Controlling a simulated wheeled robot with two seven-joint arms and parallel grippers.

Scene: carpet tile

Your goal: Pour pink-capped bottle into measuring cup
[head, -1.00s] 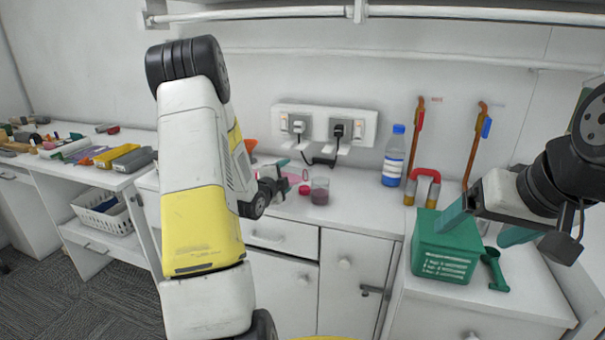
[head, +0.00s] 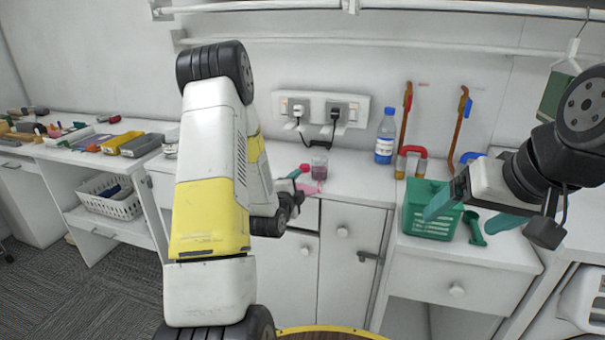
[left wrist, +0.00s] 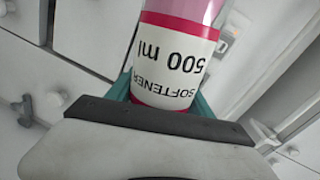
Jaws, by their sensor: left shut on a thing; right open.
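My left gripper (head: 295,180) is shut on the softener bottle, partly hidden by my left arm in the head view. In the left wrist view the bottle (left wrist: 180,55) has pink contents and a white label reading "SOFTENER 500 ml" upside down; its cap is out of that view. In the head view a small deep-pink piece (head: 305,168), apparently the cap, shows close to the measuring cup. The clear measuring cup (head: 319,170) stands upright on the counter, just right of the left gripper.
Wall sockets (head: 321,110) with plugged cables are behind the cup. Tools fill the left bench.

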